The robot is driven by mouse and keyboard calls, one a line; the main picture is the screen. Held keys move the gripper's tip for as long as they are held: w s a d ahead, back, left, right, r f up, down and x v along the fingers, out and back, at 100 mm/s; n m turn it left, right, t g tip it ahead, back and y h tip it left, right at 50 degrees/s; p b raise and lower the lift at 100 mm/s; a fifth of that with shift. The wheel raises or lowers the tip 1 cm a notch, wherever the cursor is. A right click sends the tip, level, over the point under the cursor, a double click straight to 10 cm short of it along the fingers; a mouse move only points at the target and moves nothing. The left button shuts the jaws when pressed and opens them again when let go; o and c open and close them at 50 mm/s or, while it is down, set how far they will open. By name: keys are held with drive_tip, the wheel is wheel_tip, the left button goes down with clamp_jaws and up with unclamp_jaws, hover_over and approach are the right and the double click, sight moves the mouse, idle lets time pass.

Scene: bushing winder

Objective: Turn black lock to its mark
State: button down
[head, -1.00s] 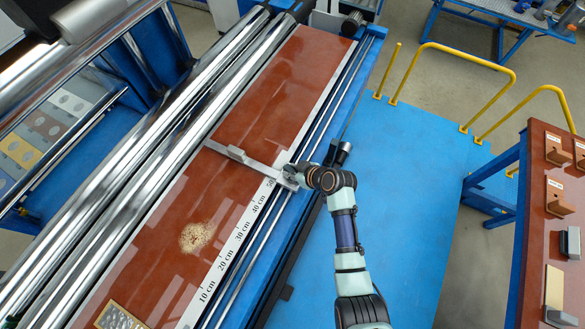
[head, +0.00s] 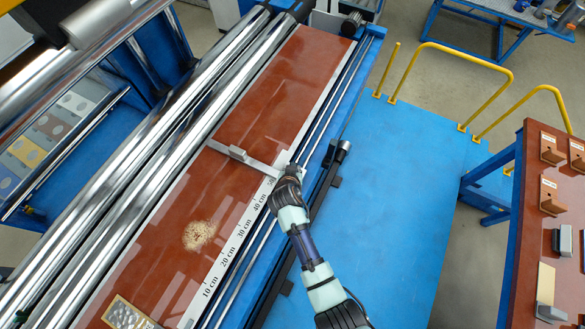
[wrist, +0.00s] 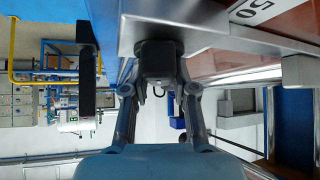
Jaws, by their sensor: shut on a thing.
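The black lock (wrist: 158,60) shows in the wrist view under the metal carriage of the stop bar, between my fingertips. My gripper (wrist: 158,82) is shut on it, one finger at each side. In the head view my gripper (head: 287,178) is at the right end of the grey metal stop bar (head: 262,167), near the 50 cm label of the scale. There my wrist hides the lock. I cannot make out a mark for the lock in either view.
The stop bar lies across the red-brown table (head: 262,110), beside the white scale (head: 232,245). Long rails (head: 325,115) and a black cylinder (head: 342,150) lie just right of my gripper. The blue floor (head: 410,180) to the right is clear.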

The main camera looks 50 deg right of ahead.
drive_tip(key=shift+f+m+g+h+b, duration=0.3)
drive_tip(key=shift+m+g+h+b, duration=0.2)
drive_tip(key=shift+m+g+b, duration=0.5)
drive_tip(key=shift+r+m+g+b, duration=0.15)
drive_tip(key=shift+m+g+b, duration=0.35)
drive_tip(key=shift+m+b, duration=0.5)
drive_tip(key=c, duration=0.9)
unclamp_jaws()
drive_tip(key=shift+r, duration=0.1)
drive_tip(key=v, duration=1.2)
drive_tip(key=shift+a, duration=0.2)
